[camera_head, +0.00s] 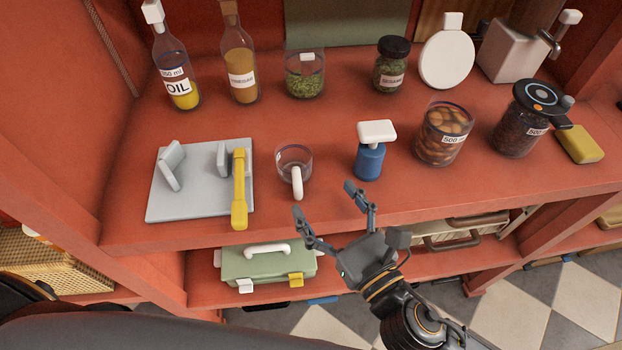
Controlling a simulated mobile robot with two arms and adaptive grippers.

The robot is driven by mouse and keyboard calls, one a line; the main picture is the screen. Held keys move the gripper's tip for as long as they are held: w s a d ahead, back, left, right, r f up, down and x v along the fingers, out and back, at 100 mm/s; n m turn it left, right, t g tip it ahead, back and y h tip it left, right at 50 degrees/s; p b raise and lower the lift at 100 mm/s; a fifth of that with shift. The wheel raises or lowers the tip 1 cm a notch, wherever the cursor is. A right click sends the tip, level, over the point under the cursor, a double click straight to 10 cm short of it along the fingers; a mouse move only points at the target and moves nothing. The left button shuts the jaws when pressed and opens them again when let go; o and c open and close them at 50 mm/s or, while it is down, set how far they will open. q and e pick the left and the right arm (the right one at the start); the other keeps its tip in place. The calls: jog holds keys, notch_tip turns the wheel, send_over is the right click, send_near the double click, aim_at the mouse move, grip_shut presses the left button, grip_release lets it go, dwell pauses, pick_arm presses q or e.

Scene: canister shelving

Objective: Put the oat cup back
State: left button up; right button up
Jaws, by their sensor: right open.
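A clear cup with a white handle (293,163) stands upright on the red shelf (330,120). It is the only cup with a handle in view, and it looks empty; no oat label can be read on it. My right gripper (324,200) is open, its fingers spread toward the shelf's front edge. It appears in front of and slightly right of the cup, with nothing between the fingers. My left gripper is not in view.
A blue dispenser (370,161) stands just right of the cup. A grey board with a yellow-handled tool (239,190) lies to its left. Bottles and jars line the back, with a jar of brown contents (443,133) at right. A green case (268,268) sits below.

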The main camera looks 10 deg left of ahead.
jog(key=shift+b+v, duration=0.3)
jog(key=shift+v, duration=1.6)
